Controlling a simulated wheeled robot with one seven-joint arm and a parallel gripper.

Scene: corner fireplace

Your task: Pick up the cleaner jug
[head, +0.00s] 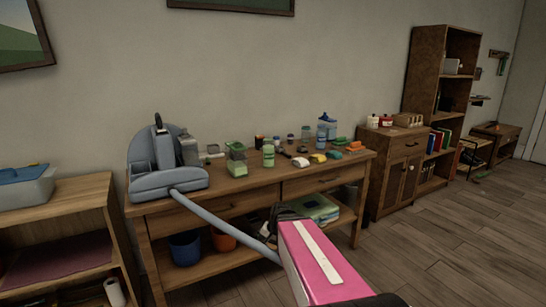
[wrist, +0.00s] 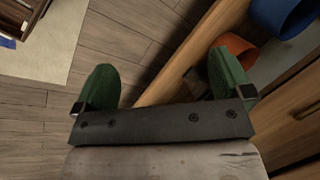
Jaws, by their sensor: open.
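Several bottles and jug-like containers stand on the wooden table, and I cannot tell for sure which is the cleaner jug. They include a grey jug-like container (head: 188,150) at the left, a green container (head: 236,160) and a blue-capped bottle (head: 324,130) further back. My gripper (wrist: 165,82) is open in the wrist view, its two green fingers wide apart with nothing between them. No jug shows in that view. In the head view the dark end of my arm (head: 287,213) is in front of the table, apart from the containers.
The table (head: 222,204) has a lower shelf with a blue bin (head: 185,248) and an orange bin (head: 222,241). A shelf unit (head: 75,215) is left, a cabinet (head: 400,165) right. Floor (head: 440,250) is clear at right.

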